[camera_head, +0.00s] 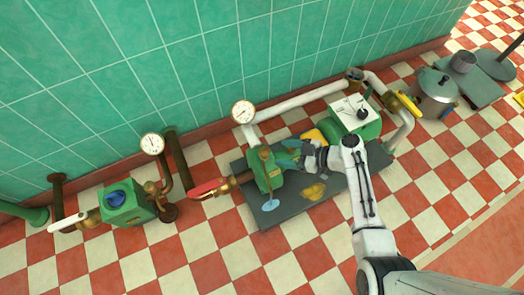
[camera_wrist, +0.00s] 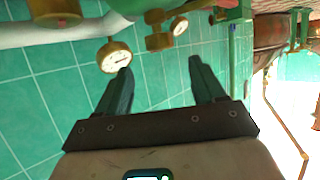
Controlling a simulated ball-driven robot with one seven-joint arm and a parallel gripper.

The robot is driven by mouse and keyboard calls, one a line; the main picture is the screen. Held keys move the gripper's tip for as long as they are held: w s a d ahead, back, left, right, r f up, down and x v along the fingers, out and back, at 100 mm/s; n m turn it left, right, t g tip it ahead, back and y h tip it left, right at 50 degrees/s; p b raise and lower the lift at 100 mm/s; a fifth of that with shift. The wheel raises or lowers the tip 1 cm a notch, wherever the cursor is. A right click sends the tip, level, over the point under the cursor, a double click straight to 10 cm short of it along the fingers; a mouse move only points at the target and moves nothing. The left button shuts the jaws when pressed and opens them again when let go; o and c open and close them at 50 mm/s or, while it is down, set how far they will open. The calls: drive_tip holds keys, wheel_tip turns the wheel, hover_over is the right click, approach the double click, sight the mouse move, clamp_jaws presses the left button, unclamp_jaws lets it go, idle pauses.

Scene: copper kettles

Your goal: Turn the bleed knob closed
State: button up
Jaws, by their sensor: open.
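My gripper (camera_head: 287,155) is in the middle of the head view, at the upper right side of a green pump body (camera_head: 265,172). Its two dark teal fingers are spread in the wrist view (camera_wrist: 160,70), with nothing between them but tiled wall behind. Several handles show in the head view: a light blue disc (camera_head: 270,204) in front of the pump body, a blue knob (camera_head: 115,199) on a left green box, a red lever (camera_head: 207,188) and a yellow lever (camera_head: 409,104). I cannot tell which is the bleed knob. Contact between fingers and pump is unclear.
A dark base plate (camera_head: 290,207) under the pump bears a yellow patch (camera_head: 313,191). A green box with a white top (camera_head: 354,110) stands right of my gripper. White pipe (camera_head: 300,101) runs along the wall. A pot (camera_head: 436,88) stands far right. Checkered floor in front is clear.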

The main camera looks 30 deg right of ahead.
sight(265, 151)
drive_tip(key=b+x, duration=0.2)
drive_tip(key=x, duration=0.6)
drive_tip(key=shift+w+a+f, duration=0.1)
drive_tip(key=shift+c, duration=0.3)
drive_tip(key=c, duration=0.9)
